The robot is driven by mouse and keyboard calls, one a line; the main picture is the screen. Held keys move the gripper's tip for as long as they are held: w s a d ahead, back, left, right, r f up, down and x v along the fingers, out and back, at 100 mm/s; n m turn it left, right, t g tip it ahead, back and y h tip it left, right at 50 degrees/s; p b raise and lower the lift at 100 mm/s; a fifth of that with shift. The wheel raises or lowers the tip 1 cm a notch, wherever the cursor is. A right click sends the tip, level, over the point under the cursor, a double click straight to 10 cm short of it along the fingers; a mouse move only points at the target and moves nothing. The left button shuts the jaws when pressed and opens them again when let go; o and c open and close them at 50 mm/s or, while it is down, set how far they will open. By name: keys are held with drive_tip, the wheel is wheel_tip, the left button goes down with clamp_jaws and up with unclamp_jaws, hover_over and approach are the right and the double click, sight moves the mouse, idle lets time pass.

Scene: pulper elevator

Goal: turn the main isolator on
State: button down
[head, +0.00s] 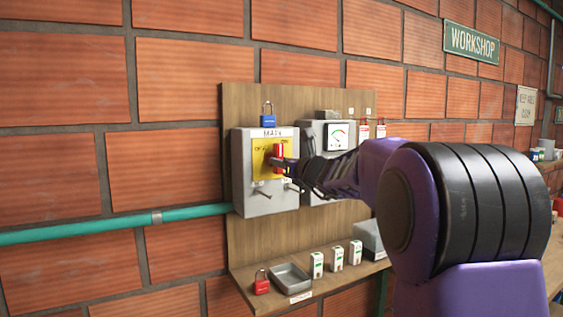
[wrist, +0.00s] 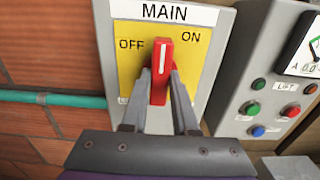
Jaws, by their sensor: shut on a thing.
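The main isolator (head: 265,190) is a grey box with a MAIN label and a yellow plate (wrist: 130,63) marked OFF on the left and ON on the right. Its red handle (wrist: 161,58) has a white stripe and stands about upright in the wrist view, between the two words. The handle (head: 279,151) also shows in the head view. My gripper (wrist: 160,88) is shut on the handle, one finger on each side.
A control box (head: 318,137) with a meter and several buttons sits close on the right. A blue padlock (head: 268,120) is above the isolator. Below, a shelf holds a red padlock (head: 261,285), a grey tray (head: 291,282) and small white items. A green pipe (head: 100,228) runs left.

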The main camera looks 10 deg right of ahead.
idle(0.3)
drive_tip(key=c, duration=0.7)
unclamp_jaws()
drive_tip(key=shift+s, duration=0.1)
